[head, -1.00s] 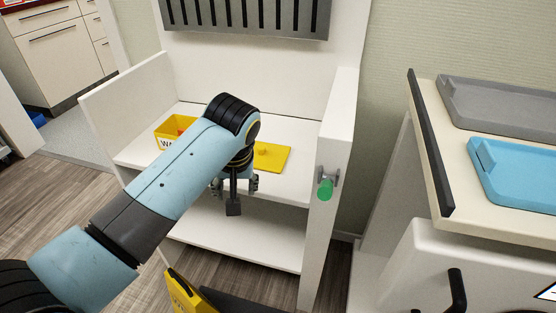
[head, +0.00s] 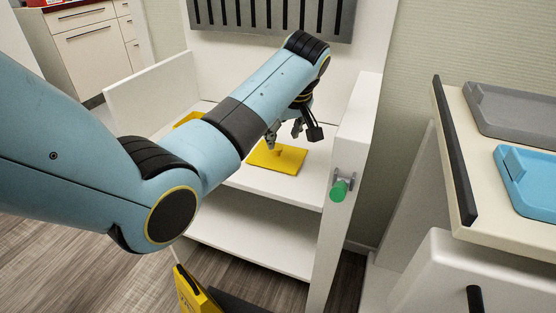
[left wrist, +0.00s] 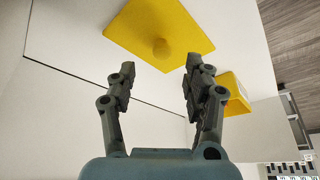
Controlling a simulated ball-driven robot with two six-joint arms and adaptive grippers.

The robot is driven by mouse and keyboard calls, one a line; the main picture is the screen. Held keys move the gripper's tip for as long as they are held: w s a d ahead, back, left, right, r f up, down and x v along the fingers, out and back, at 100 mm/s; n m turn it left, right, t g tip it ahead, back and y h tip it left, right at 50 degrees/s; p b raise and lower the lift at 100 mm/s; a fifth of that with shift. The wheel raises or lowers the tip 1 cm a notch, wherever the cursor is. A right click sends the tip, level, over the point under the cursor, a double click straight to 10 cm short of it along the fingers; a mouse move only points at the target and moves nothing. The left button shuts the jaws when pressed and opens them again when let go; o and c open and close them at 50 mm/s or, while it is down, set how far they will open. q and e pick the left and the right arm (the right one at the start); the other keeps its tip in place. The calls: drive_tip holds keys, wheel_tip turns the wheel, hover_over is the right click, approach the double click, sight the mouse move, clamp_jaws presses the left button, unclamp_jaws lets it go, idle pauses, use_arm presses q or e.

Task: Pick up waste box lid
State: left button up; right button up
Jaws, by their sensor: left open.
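The waste box lid is a flat yellow square with a small round knob, lying on the upper white shelf in the head view (head: 287,161). In the left wrist view the lid (left wrist: 135,27) shows at the top, its knob just beyond the fingers. My left gripper (head: 284,136) is open and empty, above the lid near its far left part. Its two fingers (left wrist: 157,85) are apart in the left wrist view. The yellow waste box (head: 187,119) stands left on the shelf, mostly hidden by my arm. My right gripper is out of view.
The white shelf unit has a side wall at right carrying a green-handled item (head: 340,189). A counter with a grey tray (head: 510,112) and a blue tray (head: 525,178) stands at right. A yellow object (head: 193,291) is low in front.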

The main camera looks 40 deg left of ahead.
sight(278, 147)
use_arm(q)
drive_tip(key=b+x, duration=0.2)
drive_tip(key=x, duration=0.3)
drive_tip(key=shift+a+f, duration=0.15)
drive_tip(key=shift+a, duration=0.05)
drive_tip(key=shift+c, duration=2.3)
drive_tip(key=c, duration=0.5)
clamp_jaws()
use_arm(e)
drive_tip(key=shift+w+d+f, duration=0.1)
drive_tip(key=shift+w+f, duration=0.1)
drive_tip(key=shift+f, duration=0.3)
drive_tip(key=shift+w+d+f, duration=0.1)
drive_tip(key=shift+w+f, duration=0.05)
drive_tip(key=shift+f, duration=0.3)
